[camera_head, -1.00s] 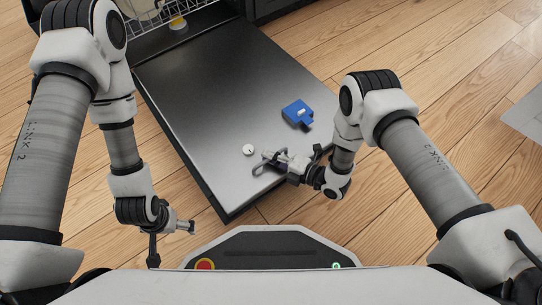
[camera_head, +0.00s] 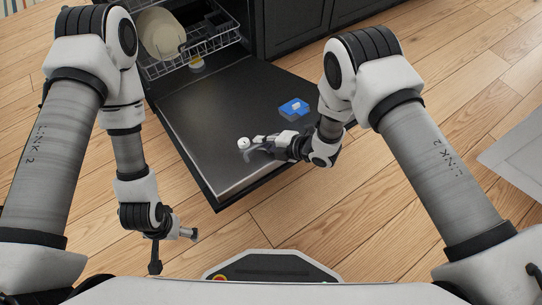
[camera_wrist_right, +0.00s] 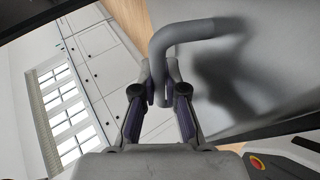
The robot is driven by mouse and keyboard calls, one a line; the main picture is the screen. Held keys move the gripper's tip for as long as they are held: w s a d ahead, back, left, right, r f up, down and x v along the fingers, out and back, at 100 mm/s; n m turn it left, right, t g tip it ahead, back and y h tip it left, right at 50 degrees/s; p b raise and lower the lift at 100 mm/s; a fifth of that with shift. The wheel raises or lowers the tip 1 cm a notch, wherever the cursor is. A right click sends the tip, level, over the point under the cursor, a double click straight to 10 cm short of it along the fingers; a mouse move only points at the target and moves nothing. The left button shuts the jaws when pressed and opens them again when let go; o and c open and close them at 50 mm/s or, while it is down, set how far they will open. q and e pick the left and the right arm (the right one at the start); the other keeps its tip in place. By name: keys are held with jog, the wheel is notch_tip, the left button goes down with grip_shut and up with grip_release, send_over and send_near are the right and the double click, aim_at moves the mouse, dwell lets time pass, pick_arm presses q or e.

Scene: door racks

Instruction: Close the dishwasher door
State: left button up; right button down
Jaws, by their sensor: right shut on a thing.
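The dishwasher door (camera_head: 210,120) is open and lies folded out below the machine, its dark inner face up. A grey bent bar handle (camera_wrist_right: 185,35) stands on the door in the right wrist view. My right gripper (camera_wrist_right: 160,92) is shut on this handle, with a finger on each side of the bar. In the head view, my right gripper (camera_head: 262,147) is over the door near its outer end, and its fingertips are hard to make out. My left gripper (camera_head: 190,233) is off to the left of the door, above the floor, touching nothing; its jaws are too small to read.
A wire rack (camera_head: 190,55) with pale plates (camera_head: 162,35) is inside the dishwasher. Dark cabinets (camera_head: 295,28) stand to the right. Wood floor (camera_head: 400,225) is clear around the door.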

jog(key=w+a+r+g+h+p, duration=0.1)
jog(key=w+a+r+p, duration=0.2)
jog(key=r+p, duration=0.3)
jog(key=w+a+r+g+h+p, duration=0.1)
jog(key=w+a+r+p, duration=0.2)
jog(key=w+r+p, duration=0.2)
jog(key=shift+w+r+m+p, duration=0.35)
jog(key=shift+r+p, duration=0.65)
jog(key=shift+r, duration=1.35)
jog(key=shift+a, duration=0.1)
jog(key=c, duration=1.5)
grip_release()
jog(key=shift+f, duration=0.1)
jog(key=shift+s, duration=0.1)
